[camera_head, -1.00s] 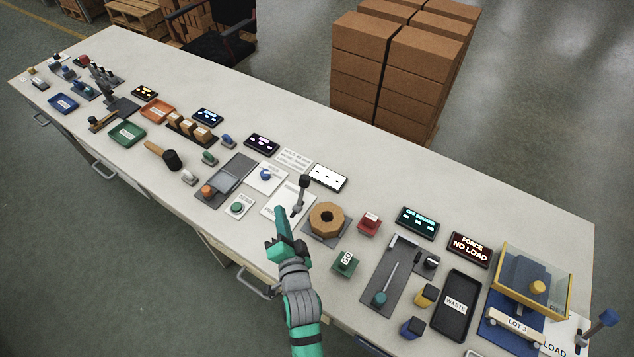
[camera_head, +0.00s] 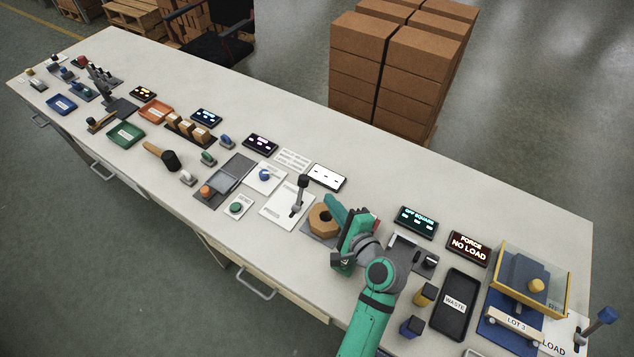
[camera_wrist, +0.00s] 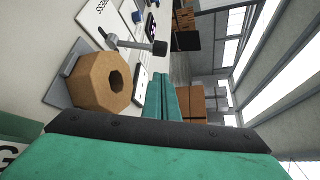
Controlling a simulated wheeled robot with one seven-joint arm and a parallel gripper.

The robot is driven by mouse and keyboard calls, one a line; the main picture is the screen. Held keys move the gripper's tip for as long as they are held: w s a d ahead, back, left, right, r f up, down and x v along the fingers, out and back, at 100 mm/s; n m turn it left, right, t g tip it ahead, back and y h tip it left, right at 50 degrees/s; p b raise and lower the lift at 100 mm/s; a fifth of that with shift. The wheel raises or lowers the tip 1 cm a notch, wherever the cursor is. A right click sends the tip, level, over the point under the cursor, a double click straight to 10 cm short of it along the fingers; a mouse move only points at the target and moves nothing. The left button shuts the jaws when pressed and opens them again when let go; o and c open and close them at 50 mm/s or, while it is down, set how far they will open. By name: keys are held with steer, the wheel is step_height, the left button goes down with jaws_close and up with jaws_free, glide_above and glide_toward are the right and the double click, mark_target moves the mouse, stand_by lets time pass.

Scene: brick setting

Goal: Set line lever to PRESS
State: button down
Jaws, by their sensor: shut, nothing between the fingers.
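A grey lever with a black knob (camera_head: 301,184) stands on a white plate (camera_head: 280,208) near the middle of the bench. I take it for the line lever, but its plate lettering is too small to read in the head view. In the wrist view the lever (camera_wrist: 135,44) leans across its plate (camera_wrist: 95,20), where only part of the lettering shows. My gripper (camera_head: 335,206) is shut and empty. It is right of the lever, above and beside the brown octagonal ring, and apart from the lever.
The brown octagonal ring (camera_head: 321,221) stands between my gripper and the lever. A white display (camera_head: 327,177) lies behind. A blue-knobbed lever (camera_head: 598,322) stands at the far right near a LOAD label. A black WASTE tray (camera_head: 456,305) lies right of my arm.

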mark_target(302, 191)
steer(key=shift+a, duration=0.1)
steer(key=x, duration=1)
steer(key=shift+a, duration=0.1)
